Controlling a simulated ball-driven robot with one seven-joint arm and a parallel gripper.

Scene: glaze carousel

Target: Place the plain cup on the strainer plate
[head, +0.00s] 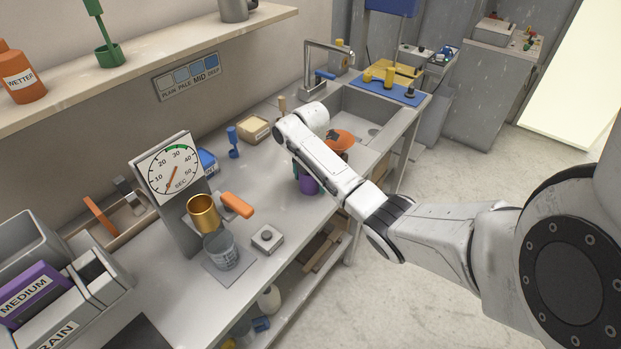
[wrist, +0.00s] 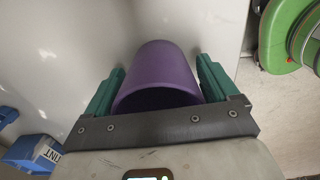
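A purple cup (head: 308,186) is at the worktop under my gripper, largely hidden by my arm in the head view. In the wrist view the plain-sided purple cup (wrist: 158,75) lies between the two green finger pads of my gripper (wrist: 160,85), its dark mouth facing the camera. The pads are very close to its sides; I cannot tell whether they press on it. An orange round piece (head: 341,138) is beside the sink, partly behind my arm; I cannot tell whether it is the strainer plate.
A sink (head: 372,105) with a tap is at the far end. A dial (head: 167,170), a gold cup (head: 202,213) with an orange handle, a clear beaker (head: 222,250) and a button box (head: 267,238) stand nearer. A blue TINT box (wrist: 38,152) is beside my gripper.

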